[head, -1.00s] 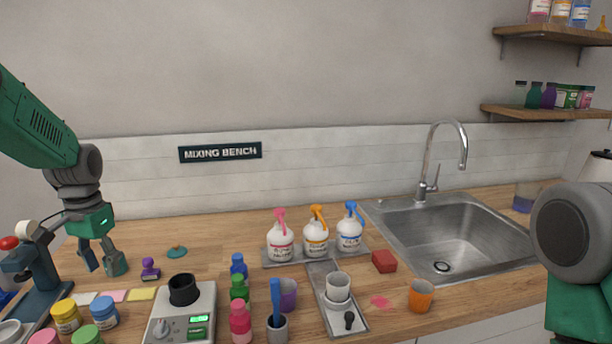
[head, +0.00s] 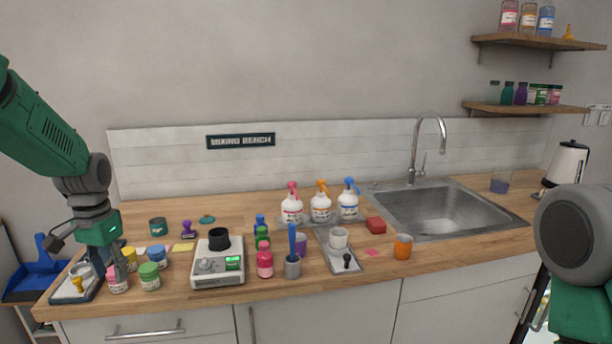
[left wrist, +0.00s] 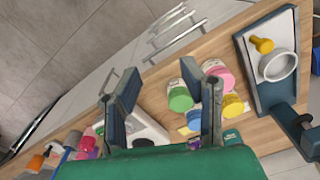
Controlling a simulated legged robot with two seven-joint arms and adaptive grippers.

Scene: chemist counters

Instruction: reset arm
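My left gripper (head: 113,262) hangs pointing down over the left end of the wooden counter (head: 200,290) in the head view, in front of the small jars. In the left wrist view the left gripper (left wrist: 166,98) has its two fingers spread wide apart with nothing held between them.
Jars, a scale (head: 218,275), a pink bottle (head: 265,264) and a metal cup with a blue tool (head: 292,266) crowd the counter front. Three pump bottles stand behind. The sink (head: 440,212) is right. A dark stand (left wrist: 262,75) lies close to the gripper's right.

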